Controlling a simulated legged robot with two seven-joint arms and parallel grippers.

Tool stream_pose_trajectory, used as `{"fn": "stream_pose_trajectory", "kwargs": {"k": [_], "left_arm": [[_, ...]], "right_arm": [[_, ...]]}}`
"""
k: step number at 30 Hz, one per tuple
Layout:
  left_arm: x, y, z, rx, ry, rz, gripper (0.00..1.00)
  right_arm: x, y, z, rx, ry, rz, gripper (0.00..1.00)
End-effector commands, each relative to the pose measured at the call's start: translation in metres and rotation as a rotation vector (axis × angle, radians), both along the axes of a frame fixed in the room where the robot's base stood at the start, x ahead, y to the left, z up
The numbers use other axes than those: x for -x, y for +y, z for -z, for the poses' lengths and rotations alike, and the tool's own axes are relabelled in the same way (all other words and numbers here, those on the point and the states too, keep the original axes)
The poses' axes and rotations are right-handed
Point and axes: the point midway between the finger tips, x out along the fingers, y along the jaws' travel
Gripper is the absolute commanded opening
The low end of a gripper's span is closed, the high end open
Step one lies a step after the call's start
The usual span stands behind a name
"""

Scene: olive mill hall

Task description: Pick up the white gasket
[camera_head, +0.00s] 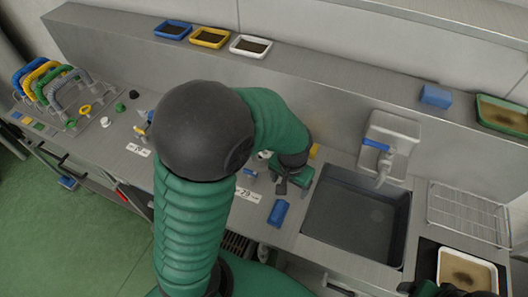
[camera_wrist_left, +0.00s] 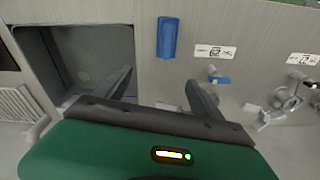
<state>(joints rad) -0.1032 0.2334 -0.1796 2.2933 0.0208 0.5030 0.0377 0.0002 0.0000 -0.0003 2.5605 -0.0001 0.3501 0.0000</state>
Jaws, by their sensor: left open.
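A small white ring (camera_head: 105,121), which looks like the white gasket, lies on the left part of the steel counter in the head view. A yellow ring (camera_head: 86,109) and a green ring (camera_head: 71,124) lie close by. My left gripper (camera_head: 291,184) is open and empty, above the counter beside the sink, well to the right of the white ring. In the left wrist view its two fingers (camera_wrist_left: 162,88) are spread apart with nothing held between them. I cannot make out the gasket in the wrist view. Dark parts at the bottom right edge of the head view may be my right gripper (camera_head: 428,289).
A sink (camera_head: 350,222) and a blue block (camera_head: 278,212) are near the left gripper; the block also shows in the wrist view (camera_wrist_left: 167,37). Valve fittings (camera_wrist_left: 290,97) stand along the counter. Colored handles (camera_head: 50,82) stand at far left. Trays (camera_head: 251,46) line the shelf.

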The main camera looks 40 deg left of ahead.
Motion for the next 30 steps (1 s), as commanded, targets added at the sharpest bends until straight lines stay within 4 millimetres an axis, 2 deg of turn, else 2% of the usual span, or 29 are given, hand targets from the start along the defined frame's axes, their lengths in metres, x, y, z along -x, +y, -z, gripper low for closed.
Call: {"fn": "stream_pose_trajectory", "kwargs": {"k": [1, 6, 9, 11, 14, 16, 24, 27, 30], "left_arm": [[-0.021, 0.017, -0.01, -0.034, 0.049, -0.043, 0.77], [-0.083, 0.079, -0.021, -0.237, 0.174, -0.167, 0.77], [-0.107, 0.098, -0.032, -0.35, 0.198, -0.192, 0.77], [-0.116, 0.103, -0.037, -0.392, 0.203, -0.197, 0.77], [-0.12, 0.107, -0.035, -0.422, 0.208, -0.203, 0.77], [-0.118, 0.113, -0.026, -0.423, 0.209, -0.204, 0.77], [-0.11, 0.145, 0.037, -0.421, 0.213, -0.204, 0.77], [-0.109, 0.154, 0.055, -0.419, 0.209, -0.203, 0.77], [-0.107, 0.158, 0.065, -0.418, 0.207, -0.202, 0.77]], "right_arm": [[0.0, 0.0, -0.021, 0.0, -0.001, 0.0, 0.77], [0.0, 0.0, -0.05, 0.0, -0.001, -0.001, 0.77], [0.0, 0.0, -0.059, 0.0, -0.001, -0.001, 0.77], [0.0, 0.0, -0.061, 0.0, -0.001, -0.001, 0.77], [0.0, 0.0, -0.062, 0.0, -0.001, -0.001, 0.77], [0.0, 0.0, -0.065, 0.0, 0.0, 0.0, 0.77], [0.0, 0.0, -0.082, 0.0, 0.0, 0.0, 0.77], [0.0, 0.0, -0.086, 0.0, -0.001, 0.0, 0.77], [0.0, 0.0, -0.088, 0.0, -0.001, -0.001, 0.77]]}}
